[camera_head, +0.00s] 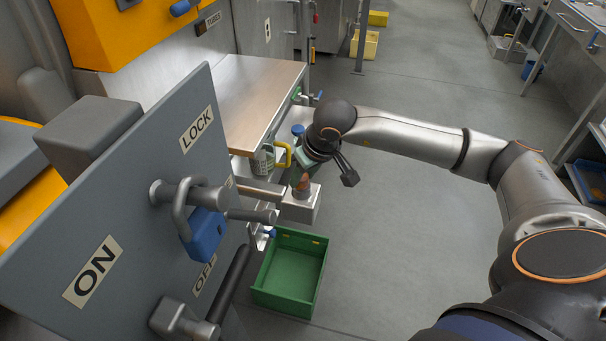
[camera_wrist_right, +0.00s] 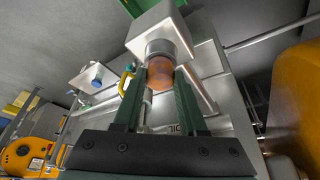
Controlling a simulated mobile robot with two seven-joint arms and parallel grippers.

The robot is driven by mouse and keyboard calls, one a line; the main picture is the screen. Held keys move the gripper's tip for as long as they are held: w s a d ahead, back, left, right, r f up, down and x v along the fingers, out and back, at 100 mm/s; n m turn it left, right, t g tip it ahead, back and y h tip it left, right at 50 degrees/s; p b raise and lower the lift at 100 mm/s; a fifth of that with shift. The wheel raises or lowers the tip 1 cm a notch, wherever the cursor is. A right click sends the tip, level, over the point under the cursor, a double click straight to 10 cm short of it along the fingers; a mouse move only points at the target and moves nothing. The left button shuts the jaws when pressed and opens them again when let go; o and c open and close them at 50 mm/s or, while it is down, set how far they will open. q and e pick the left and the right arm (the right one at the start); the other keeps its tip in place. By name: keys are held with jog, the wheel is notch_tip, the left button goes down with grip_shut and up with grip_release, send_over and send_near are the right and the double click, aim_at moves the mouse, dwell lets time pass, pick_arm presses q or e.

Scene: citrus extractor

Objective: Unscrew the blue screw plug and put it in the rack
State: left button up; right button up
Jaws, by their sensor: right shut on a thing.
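My right gripper (camera_head: 303,176) points down beside the machine, at the end of the grey arm. In the right wrist view its two green fingers (camera_wrist_right: 160,82) are shut on a copper-coloured round part (camera_wrist_right: 160,70), which sits against a metal collar on a square metal block (camera_wrist_right: 158,30). That block also shows in the head view (camera_head: 300,207). A small blue cap (camera_head: 298,130) shows behind the gripper; I cannot tell if it is the blue screw plug. A blue knob (camera_wrist_right: 96,82) shows in the wrist view. I cannot make out a rack. My left gripper is not in view.
A grey panel (camera_head: 130,200) with ON, LOCK and OFF labels and a blue padlock (camera_head: 205,235) stands at the left. An empty green crate (camera_head: 258,291) is on the floor below the gripper. A metal-topped counter (camera_head: 255,85) is behind.

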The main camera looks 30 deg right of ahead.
jog(key=n, duration=0.2)
jog(key=n+y, duration=0.1)
jog(key=n, duration=0.1)
jog(key=shift+d+n+g+y, duration=0.2)
jog(key=shift+n+g+y, duration=0.1)
jog(key=o, duration=0.8)
jog(key=shift+c, duration=0.2)
jog(key=m, duration=0.1)
jog(key=m+h, duration=0.1)
jog(key=m, duration=0.2)
jog(key=shift+a+m+h, duration=0.3)
jog(key=shift+m, duration=0.1)
jog(key=shift+m+h, duration=0.5)
jog(key=shift+m, duration=0.7)
